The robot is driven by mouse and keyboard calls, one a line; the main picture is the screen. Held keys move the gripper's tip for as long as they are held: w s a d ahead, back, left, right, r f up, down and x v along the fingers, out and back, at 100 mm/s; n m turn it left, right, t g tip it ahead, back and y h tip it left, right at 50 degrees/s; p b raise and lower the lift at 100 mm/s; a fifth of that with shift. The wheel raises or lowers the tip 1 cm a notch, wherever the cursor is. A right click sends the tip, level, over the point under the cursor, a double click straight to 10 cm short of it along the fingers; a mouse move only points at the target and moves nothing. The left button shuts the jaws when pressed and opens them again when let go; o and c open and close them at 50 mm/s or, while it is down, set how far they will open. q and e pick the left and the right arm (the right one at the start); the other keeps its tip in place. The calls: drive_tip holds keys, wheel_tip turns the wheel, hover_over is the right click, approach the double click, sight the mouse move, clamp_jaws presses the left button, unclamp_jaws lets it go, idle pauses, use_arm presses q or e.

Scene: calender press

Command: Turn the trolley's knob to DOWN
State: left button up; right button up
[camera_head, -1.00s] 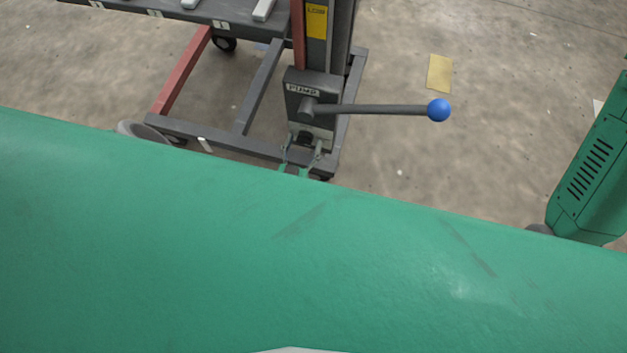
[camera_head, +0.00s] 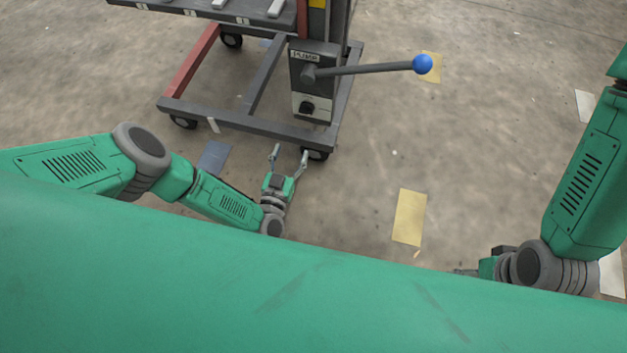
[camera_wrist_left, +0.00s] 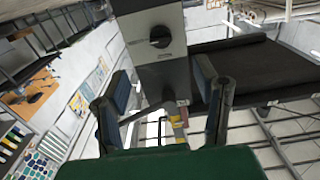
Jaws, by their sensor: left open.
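The trolley (camera_head: 240,127) stands at the top of the head view, with a grey post. Its black round knob (camera_head: 307,108) sits on a pale plate low on the post's box, below the pump lever (camera_head: 365,69). The knob's setting is too small to read. My left gripper (camera_head: 289,154) is open and empty, below the knob in the picture and apart from it. In the left wrist view the knob (camera_wrist_left: 160,37) shows beyond and above the spread fingers (camera_wrist_left: 163,85). My right gripper (camera_head: 466,271) is mostly hidden by my body.
The lever ends in a blue ball (camera_head: 422,64) and sticks out to the right above the knob. A trolley wheel (camera_head: 315,154) is close to the left fingertips in the picture.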

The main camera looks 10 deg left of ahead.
use_arm(q)
drive_tip(key=s+d+r+m+g+h+p, duration=0.1)
drive_tip(key=s+d+r+g+h+p, duration=0.3)
drive_tip(key=d+r+p, duration=0.6)
drive_tip(key=s+a+r+m+g+h+p, duration=0.1)
drive_tip(key=s+r+g+p, duration=0.5)
drive_tip(key=r, duration=0.3)
drive_tip(key=shift+s+g, duration=0.3)
drive_tip(key=shift+s, duration=0.3)
drive_tip(key=s+a+r+g+y, duration=0.2)
drive_tip(key=s+a+r, duration=0.1)
drive_tip(key=a, duration=0.4)
drive_tip(key=s+a+r+n+g+y+p, duration=0.1)
drive_tip(key=s+a+r+g+y, duration=0.1)
drive_tip(key=s+a+r, duration=0.2)
drive_tip(key=s+a+r+n+g+y+p, duration=0.1)
drive_tip(key=s+a+r+g+y, duration=0.1)
drive_tip(key=s+a+r, duration=0.2)
drive_tip(key=s+a, duration=0.3)
drive_tip(key=a, duration=0.3)
drive_tip(key=shift+a+g, duration=0.35)
drive_tip(key=shift+g, duration=0.05)
